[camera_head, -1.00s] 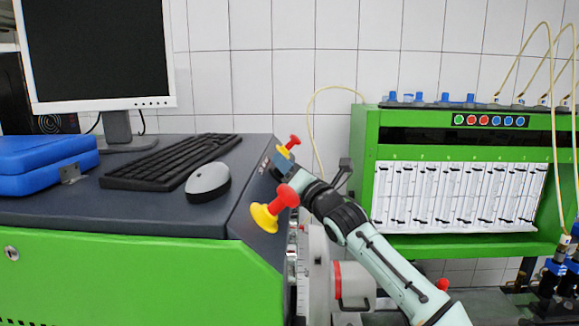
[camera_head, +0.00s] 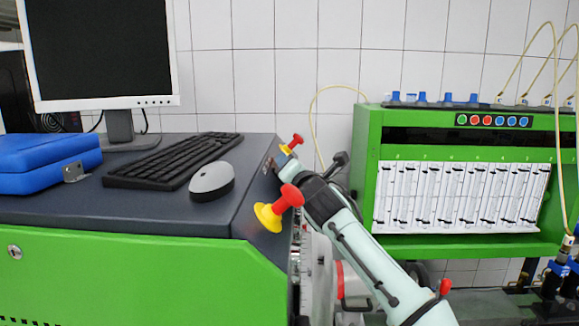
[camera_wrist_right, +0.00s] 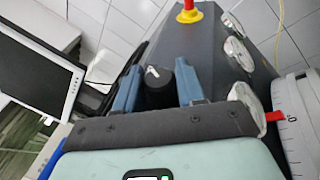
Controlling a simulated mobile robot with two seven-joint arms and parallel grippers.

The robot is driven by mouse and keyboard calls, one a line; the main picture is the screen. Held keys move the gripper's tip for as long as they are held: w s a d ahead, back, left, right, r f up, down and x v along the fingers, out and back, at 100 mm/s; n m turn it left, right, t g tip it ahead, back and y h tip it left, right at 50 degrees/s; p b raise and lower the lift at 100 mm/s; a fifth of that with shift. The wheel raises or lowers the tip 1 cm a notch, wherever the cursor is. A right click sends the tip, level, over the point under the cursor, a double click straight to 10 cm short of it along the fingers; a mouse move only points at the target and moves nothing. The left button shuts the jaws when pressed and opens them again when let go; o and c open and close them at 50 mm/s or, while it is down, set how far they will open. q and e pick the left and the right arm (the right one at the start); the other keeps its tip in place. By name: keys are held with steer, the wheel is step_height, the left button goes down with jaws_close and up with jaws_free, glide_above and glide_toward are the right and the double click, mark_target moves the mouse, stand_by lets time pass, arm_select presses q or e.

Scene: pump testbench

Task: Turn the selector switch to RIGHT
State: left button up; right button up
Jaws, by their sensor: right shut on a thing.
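The selector switch (camera_wrist_right: 158,90) is a black round knob with a white mark, seen in the right wrist view on the dark sloped panel. The blue fingers of my right gripper (camera_wrist_right: 158,76) stand on either side of the knob and are shut on it. In the head view my right arm reaches in from the lower right to the panel's right edge. The switch's exact position is hard to read. My left gripper is not in view.
A red and yellow emergency-stop button (camera_head: 277,208) stands close to my right wrist, and another red and yellow button (camera_head: 291,145) is behind it. Round gauges (camera_wrist_right: 240,54) line the panel beside the gripper. A keyboard (camera_head: 173,160) and mouse (camera_head: 211,181) lie on the desk top.

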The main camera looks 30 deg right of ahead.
steer(key=shift+d, duration=0.1)
steer(key=o, duration=0.9)
steer(key=shift+r, duration=0.1)
steer(key=shift+o, duration=0.2)
steer(key=b+v, duration=0.2)
steer(key=v, duration=0.5)
steer(key=shift+s+b, duration=0.35)
steer(key=shift+s, duration=0.05)
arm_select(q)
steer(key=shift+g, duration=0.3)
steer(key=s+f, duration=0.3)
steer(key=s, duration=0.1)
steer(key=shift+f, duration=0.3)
arm_select(e)
steer(key=shift+w, duration=0.1)
